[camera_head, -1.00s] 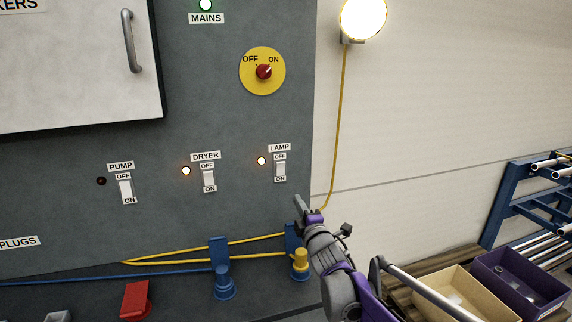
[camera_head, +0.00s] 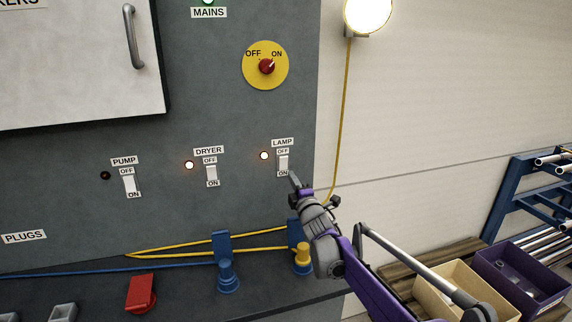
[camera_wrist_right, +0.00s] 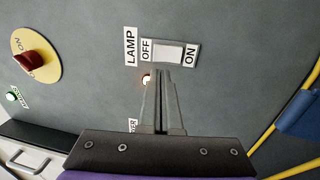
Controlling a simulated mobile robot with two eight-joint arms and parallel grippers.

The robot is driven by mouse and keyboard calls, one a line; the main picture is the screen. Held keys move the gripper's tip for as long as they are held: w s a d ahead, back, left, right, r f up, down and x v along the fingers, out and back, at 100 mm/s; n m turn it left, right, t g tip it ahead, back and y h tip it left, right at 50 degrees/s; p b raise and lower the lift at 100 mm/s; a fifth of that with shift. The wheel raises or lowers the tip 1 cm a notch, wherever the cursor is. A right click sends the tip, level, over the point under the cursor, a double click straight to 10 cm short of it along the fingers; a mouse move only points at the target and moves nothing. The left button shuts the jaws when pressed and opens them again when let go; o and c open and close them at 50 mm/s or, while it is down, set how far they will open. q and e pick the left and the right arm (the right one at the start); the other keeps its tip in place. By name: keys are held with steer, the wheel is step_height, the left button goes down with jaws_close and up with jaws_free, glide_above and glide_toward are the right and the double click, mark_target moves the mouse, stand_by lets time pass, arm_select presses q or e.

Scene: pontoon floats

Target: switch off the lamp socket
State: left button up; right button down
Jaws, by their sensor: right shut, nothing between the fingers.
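The lamp switch (camera_head: 283,163) is a white rocker on the grey panel, with OFF above and ON below, under a LAMP label (camera_head: 282,142). Its indicator light (camera_head: 264,155) glows, and the round lamp (camera_head: 368,12) on the wall is lit. My right gripper (camera_head: 294,178) is shut and empty, its tips at the switch's lower right, by the ON end. In the right wrist view the shut fingertips (camera_wrist_right: 166,72) appear just below the rocker (camera_wrist_right: 170,52); I cannot tell whether they touch it. My left gripper is out of view.
The dryer switch (camera_head: 211,172), with a lit indicator, and the pump switch (camera_head: 129,183), with a dark one, are to the left. A red knob (camera_head: 267,66) on a yellow disc is above. Blue and yellow plugs (camera_head: 303,259) and cables lie below. Bins (camera_head: 520,282) stand at right.

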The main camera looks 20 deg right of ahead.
mark_target(283, 161)
steer(key=w, duration=0.2)
steer(key=w+p, duration=0.1)
steer(key=w, duration=0.2)
steer(key=w+r, duration=0.1)
steer(key=w, duration=0.1)
steer(key=shift+w+a, duration=0.1)
steer(key=shift+w, duration=0.05)
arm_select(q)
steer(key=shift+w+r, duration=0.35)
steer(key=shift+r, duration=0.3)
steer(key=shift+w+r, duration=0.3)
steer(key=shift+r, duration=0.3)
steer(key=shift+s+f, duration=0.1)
